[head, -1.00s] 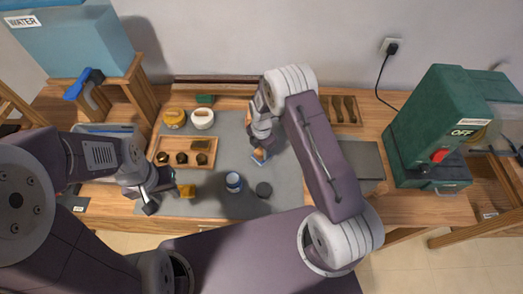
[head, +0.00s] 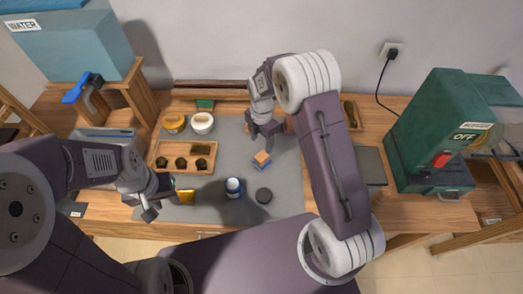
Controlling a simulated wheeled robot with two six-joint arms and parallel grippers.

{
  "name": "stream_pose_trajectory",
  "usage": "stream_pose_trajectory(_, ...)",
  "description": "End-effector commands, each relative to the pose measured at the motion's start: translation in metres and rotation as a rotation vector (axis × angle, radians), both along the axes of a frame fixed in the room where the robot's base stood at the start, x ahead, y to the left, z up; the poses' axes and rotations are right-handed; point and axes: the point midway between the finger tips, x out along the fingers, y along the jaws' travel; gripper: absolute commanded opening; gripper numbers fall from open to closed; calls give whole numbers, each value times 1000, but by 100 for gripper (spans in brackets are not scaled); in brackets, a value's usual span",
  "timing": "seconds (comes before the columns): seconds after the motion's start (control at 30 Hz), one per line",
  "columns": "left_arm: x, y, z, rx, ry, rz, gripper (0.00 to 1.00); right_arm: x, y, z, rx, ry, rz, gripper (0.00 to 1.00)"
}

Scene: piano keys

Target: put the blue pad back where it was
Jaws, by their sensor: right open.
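A small wooden block with a blue pad (head: 261,166) on its lower side sits on the grey mat (head: 290,190), right of the middle. My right gripper (head: 265,138) is open and empty, just behind the block in the picture and apart from it. My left gripper (head: 163,203) is at the left front of the mat, beside a yellow block (head: 186,196). The picture is too small to tell whether its fingers are open or shut.
A wooden tray with several dark round pieces (head: 182,163) lies left on the mat. A yellow jar (head: 174,123) and a white jar (head: 202,123) stand behind it. A blue-white jar (head: 233,187) and a dark disc (head: 264,195) stand in front. A green machine (head: 430,130) is at right.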

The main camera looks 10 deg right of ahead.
Motion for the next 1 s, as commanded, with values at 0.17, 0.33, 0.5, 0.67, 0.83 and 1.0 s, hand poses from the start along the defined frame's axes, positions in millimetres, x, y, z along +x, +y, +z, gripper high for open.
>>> stream_pose_trajectory(0.17,0,0,-2,0,0,0,36,0,0,19,0,-1,0,60)
stream_pose_trajectory(0.33,0,0,-2,0,0,0,36,0,0,23,0,0,-3,60)
stream_pose_trajectory(0.5,0,0,-2,0,0,0,36,-20,-8,37,6,-13,-272,60)
stream_pose_trajectory(0.67,0,0,-2,0,0,0,36,-71,-23,59,33,-38,-901,60)
stream_pose_trajectory(0.83,0,0,-2,0,0,0,36,-130,-36,71,76,-50,-1554,60)
stream_pose_trajectory(1.0,0,0,-2,0,0,0,36,-169,-43,72,109,-47,-1973,60)
